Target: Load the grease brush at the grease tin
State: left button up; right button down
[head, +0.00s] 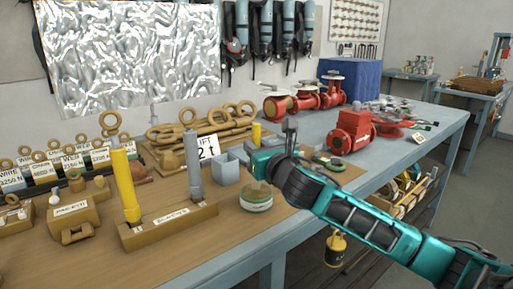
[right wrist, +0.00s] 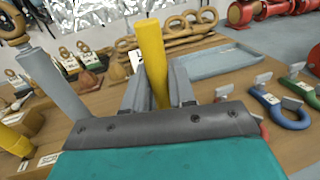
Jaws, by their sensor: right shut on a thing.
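My right gripper (head: 262,158) is shut on a yellow handle, which I take to be the grease brush (right wrist: 152,60). The handle stands nearly upright between the fingers in the right wrist view, and its top shows above the gripper in the head view (head: 256,133). Its lower end is hidden by the gripper. A low round tin with a pale and green band, likely the grease tin (head: 256,202), stands on the wooden bench just below the gripper. I cannot tell whether the brush touches it. My left gripper is not in view.
A wooden block (head: 168,230) left of the tin holds a tall yellow cylinder (head: 124,185) and a grey one (head: 194,164). A grey open box (head: 225,168) stands close behind the tin. Red valves (head: 350,133) and shackles (head: 328,163) lie right. The bench front is clear.

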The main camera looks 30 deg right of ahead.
aim_at(257, 123)
dwell(0.5)
jog(key=shift+f+b, duration=0.35)
jog(key=shift+f, duration=0.25)
dwell(0.3)
dwell(0.4)
notch_tip(257, 123, up, 3)
jog(key=p, duration=0.3)
jog(key=shift+f, duration=0.15)
jog(key=shift+r+p, duration=0.65)
jog(key=shift+r, duration=1.55)
